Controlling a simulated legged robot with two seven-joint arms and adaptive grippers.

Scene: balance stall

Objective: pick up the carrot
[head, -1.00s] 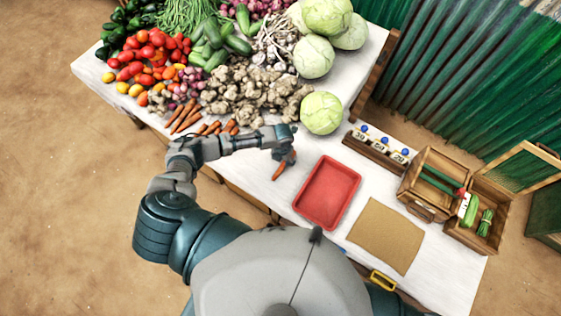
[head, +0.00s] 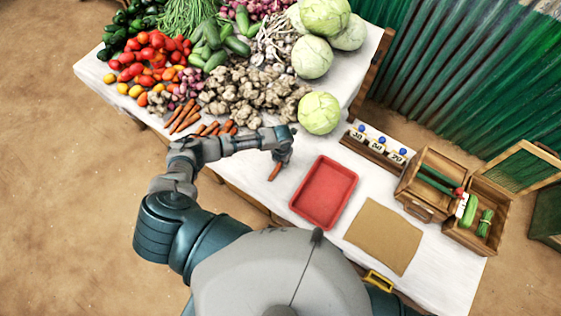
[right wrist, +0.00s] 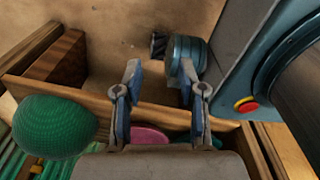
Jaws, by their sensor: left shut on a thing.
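My left gripper (head: 282,158) is shut on a carrot (head: 274,172) over the white table, left of the red tray (head: 326,191). The carrot's orange end sticks out below the fingers, pointing down and left; the rest is hidden by the gripper. I cannot tell whether it touches the tabletop. Several other carrots (head: 183,115) lie in front of the ginger heap. My right gripper (right wrist: 160,70) shows in the right wrist view, its fingers apart with nothing between them.
A brown mat (head: 384,236) lies right of the tray. Wooden boxes (head: 421,206) and a rack with numbered cards (head: 375,150) stand farther right. A cabbage (head: 319,113) is behind the left gripper. In the right wrist view, a green rounded thing (right wrist: 55,127) sits near a wooden edge.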

